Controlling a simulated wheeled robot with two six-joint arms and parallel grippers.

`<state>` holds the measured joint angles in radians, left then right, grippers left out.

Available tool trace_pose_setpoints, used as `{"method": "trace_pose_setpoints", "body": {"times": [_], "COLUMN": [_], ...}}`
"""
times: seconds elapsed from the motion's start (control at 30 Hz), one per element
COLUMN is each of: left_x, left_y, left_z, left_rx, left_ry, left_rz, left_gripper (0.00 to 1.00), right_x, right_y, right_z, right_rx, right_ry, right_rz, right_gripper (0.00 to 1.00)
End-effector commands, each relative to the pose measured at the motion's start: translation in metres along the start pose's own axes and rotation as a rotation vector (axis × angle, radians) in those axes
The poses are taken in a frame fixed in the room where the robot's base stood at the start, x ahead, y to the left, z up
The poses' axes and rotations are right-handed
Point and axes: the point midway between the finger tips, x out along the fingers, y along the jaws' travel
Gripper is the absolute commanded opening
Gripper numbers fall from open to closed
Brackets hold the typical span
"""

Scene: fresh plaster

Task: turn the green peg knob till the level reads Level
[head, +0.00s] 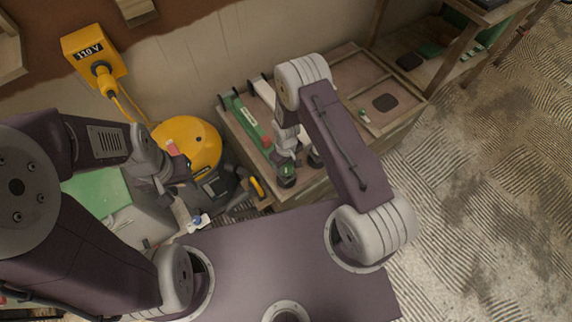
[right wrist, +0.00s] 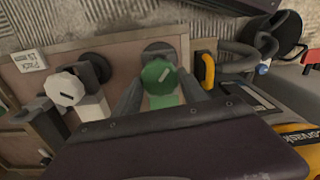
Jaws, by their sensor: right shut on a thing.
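The green peg knob (right wrist: 157,75) has a pale pointer mark, tilted from upright, on its round face. It also shows low in the head view (head: 287,170). My right gripper (right wrist: 160,92) is shut on it, with a dark finger on each side. A long green bar (head: 245,118) with a small pale label lies behind it on the wooden bench; no level reading is legible. My left gripper (head: 178,192) is by the yellow machine, away from the knob; its fingers are too small and cluttered to read.
A white knob (right wrist: 65,88) with a dark slot stands left of the green one in the right wrist view. A yellow-handled item (right wrist: 208,72) is close on the right. A yellow round machine (head: 188,143) with a hose stands left of the wooden bench (head: 333,73).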

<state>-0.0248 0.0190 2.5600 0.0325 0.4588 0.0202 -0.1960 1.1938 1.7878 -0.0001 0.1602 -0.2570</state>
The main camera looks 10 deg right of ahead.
Motion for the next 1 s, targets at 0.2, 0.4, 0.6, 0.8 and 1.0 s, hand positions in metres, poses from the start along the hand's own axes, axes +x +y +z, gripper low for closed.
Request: {"method": "trace_pose_setpoints", "body": {"times": [0.2,0.4,0.6,0.8,1.0], "left_x": [0.000,0.000,0.000,-0.002,-0.016], "left_y": [0.000,0.000,0.000,0.000,0.000], "left_z": [0.000,0.000,0.000,0.000,-0.002], "left_rx": [0.000,0.000,0.000,0.000,0.000], "left_ry": [0.000,0.000,0.000,0.000,0.000], "left_rz": [0.000,0.000,0.000,0.000,0.000], "left_gripper": [0.36,0.36,0.36,0.36,0.36], "right_x": [0.000,0.000,0.000,-0.003,-0.045], "right_y": [0.000,0.000,0.000,0.000,0.000], "right_z": [0.000,0.000,0.000,-0.001,-0.002], "right_rx": [-0.005,-0.004,-0.003,-0.003,-0.003], "right_ry": [0.001,0.001,0.001,0.001,0.004], "right_rz": [0.000,0.000,0.000,0.000,0.001], "right_gripper": [0.09,0.52,0.71,0.71,0.71]}}
